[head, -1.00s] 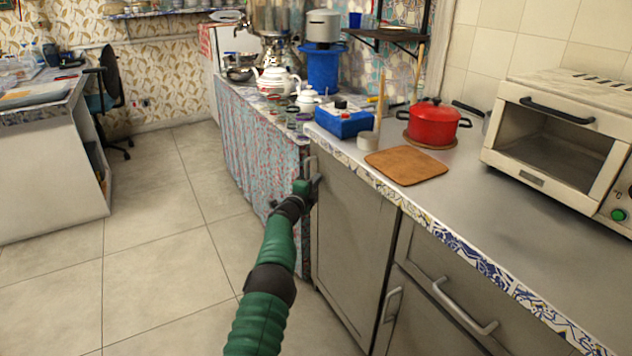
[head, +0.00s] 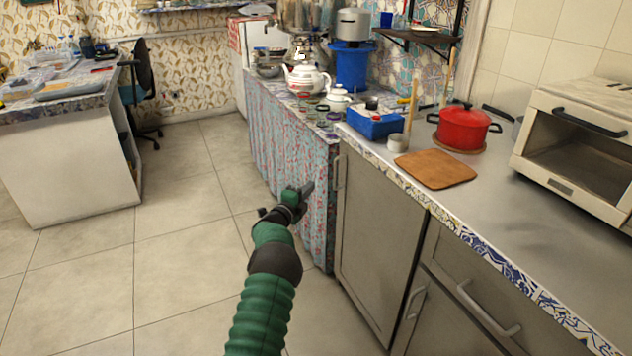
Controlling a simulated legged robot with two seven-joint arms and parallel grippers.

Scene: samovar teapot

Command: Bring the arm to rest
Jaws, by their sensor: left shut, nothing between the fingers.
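My left arm comes up from the bottom of the head view in a green sleeve. Its left gripper (head: 304,191) is shut and empty. It hangs in front of the patterned curtain (head: 290,150), left of the grey cabinet door (head: 375,240) and below the counter top. I cannot tell its exact distance from the curtain. My right gripper is not in view.
A white teapot (head: 306,79), a smaller white pot (head: 339,99) and a samovar (head: 300,20) stand at the back. A blue box (head: 375,124), red pot (head: 464,128), brown board (head: 436,169) and toaster oven (head: 580,145) are on the counter. Open floor (head: 180,270) lies left.

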